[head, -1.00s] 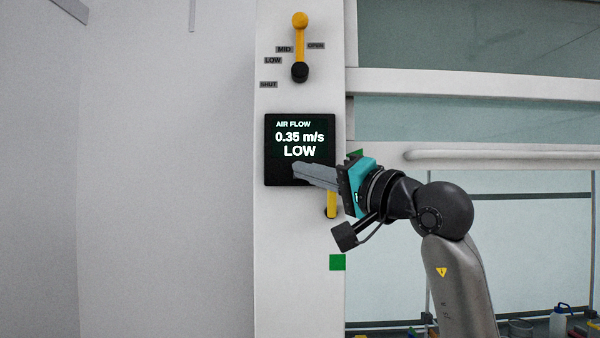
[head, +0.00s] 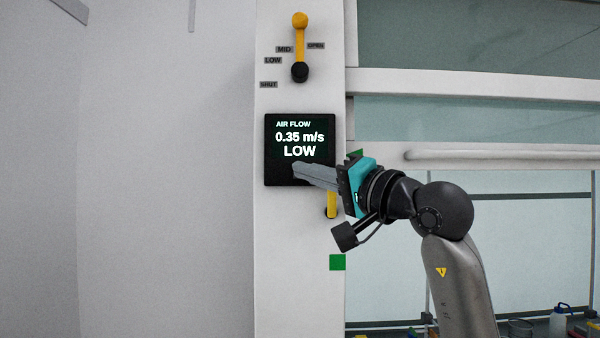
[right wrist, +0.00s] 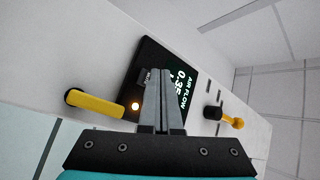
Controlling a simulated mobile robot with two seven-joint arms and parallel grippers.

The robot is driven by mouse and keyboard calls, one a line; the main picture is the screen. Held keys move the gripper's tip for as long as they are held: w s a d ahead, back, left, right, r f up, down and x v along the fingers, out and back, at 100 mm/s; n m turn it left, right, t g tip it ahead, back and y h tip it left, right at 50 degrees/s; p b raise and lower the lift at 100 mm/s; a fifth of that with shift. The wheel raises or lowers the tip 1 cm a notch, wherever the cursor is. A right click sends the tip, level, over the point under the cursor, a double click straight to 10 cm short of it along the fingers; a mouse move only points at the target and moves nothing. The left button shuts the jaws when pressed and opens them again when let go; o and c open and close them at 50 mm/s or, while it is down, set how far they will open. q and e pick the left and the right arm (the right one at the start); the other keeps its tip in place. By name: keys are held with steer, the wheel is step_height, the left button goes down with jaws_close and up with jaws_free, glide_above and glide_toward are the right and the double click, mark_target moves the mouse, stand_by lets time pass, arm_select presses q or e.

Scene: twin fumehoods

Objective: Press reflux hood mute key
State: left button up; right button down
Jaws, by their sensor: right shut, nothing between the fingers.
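The black airflow panel (head: 275,150) on the white post reads AIR FLOW 0.35 m/s LOW. It also shows, turned sideways, in the right wrist view (right wrist: 178,62). There a small dark key with a label that seems to read MUTE (right wrist: 145,77) sits at the panel's lower part, beside a lit amber lamp (right wrist: 135,106). My right gripper (head: 296,170) is shut and empty, its tips over the panel's lower part. In the right wrist view the fingertips (right wrist: 159,72) are right beside the key; I cannot tell whether they touch. The gripper hides the key in the head view. My left gripper is not in view.
A yellow lever (head: 300,35) on a black hub is above the panel, with SHUT, LOW, MID and OPEN labels. Another yellow handle (head: 332,203) is just below my gripper. The hood's sash handle (head: 500,154) is to the right. Bare wall lies left.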

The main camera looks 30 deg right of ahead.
steer(key=shift+w+d, duration=0.25)
steer(key=shift+w, duration=0.1)
steer(key=shift+w+d, duration=0.15)
steer(key=shift+w, duration=0.1)
stand_by(1.1)
steer(key=shift+s, duration=0.1)
steer(key=shift+s+a+b, duration=0.35)
steer(key=shift+s+b, duration=0.05)
steer(key=shift+s, duration=0.1)
steer(key=s+a, duration=0.1)
steer(key=s+b, duration=0.1)
steer(key=s, duration=0.1)
steer(key=s+a, duration=0.1)
steer(key=shift+s+a, duration=0.15)
steer(key=shift+a, duration=0.2)
